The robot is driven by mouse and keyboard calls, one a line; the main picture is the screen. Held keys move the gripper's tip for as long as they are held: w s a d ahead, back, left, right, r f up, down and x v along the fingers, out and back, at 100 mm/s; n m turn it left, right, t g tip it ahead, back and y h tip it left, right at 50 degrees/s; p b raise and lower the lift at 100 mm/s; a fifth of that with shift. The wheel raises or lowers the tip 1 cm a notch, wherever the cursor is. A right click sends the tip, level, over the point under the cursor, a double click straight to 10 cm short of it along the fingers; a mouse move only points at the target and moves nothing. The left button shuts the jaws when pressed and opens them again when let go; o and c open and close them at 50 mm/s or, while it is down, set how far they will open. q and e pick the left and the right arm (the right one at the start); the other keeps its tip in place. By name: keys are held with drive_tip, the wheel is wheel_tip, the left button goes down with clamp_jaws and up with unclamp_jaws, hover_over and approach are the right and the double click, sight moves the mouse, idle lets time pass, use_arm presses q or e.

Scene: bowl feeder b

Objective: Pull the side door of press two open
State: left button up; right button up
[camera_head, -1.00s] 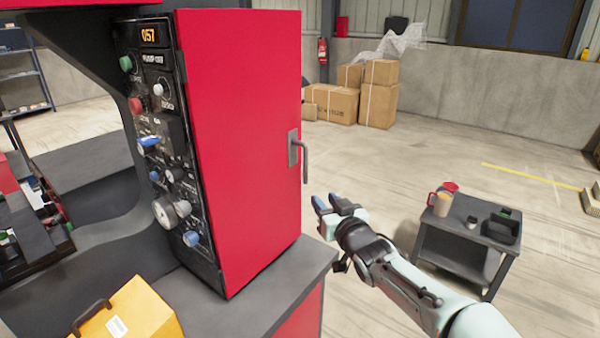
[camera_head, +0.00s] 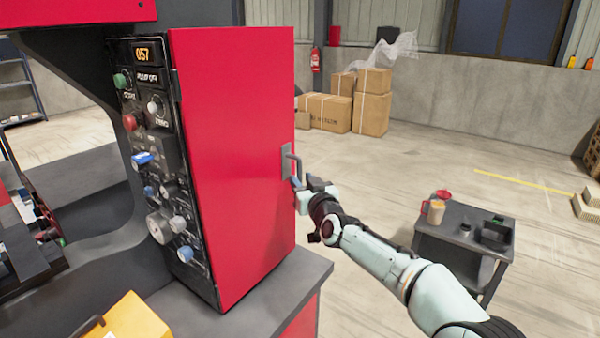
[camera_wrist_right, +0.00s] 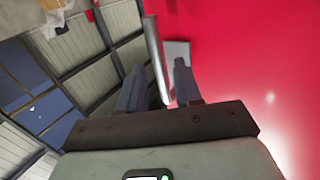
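The red side door (camera_head: 235,170) of the press cabinet is shut, and it also fills the right of the right wrist view (camera_wrist_right: 250,60). Its grey metal handle (camera_head: 287,163) is on the door's right part. My right gripper (camera_head: 302,184) is at the handle's lower end. In the right wrist view the handle bar (camera_wrist_right: 154,45) runs between the two fingers of the right gripper (camera_wrist_right: 159,66), with gaps showing, so the gripper is open around the bar. Contact cannot be told. My left gripper is out of view.
A control panel (camera_head: 155,165) with knobs faces left of the door. A yellow box (camera_head: 133,318) sits on the grey machine top at the lower left. A small dark cart (camera_head: 465,235) with a mug stands at right. Cardboard boxes (camera_head: 370,112) stand far behind.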

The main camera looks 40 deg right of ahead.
drive_tip(key=shift+w+d+r+p, duration=0.15)
drive_tip(key=shift+w+p, duration=0.2)
drive_tip(key=shift+w, duration=0.2)
drive_tip(key=shift+w+d+f+p, duration=0.1)
drive_tip(key=shift+w+d+p, duration=0.1)
drive_tip(key=shift+w, duration=0.15)
drive_tip(key=shift+w+d+f+p, duration=0.1)
drive_tip(key=shift+w+p, duration=0.1)
drive_tip(key=shift+w, duration=0.15)
drive_tip(key=shift+a, duration=0.1)
clamp_jaws()
drive_tip(key=shift+s, duration=0.1)
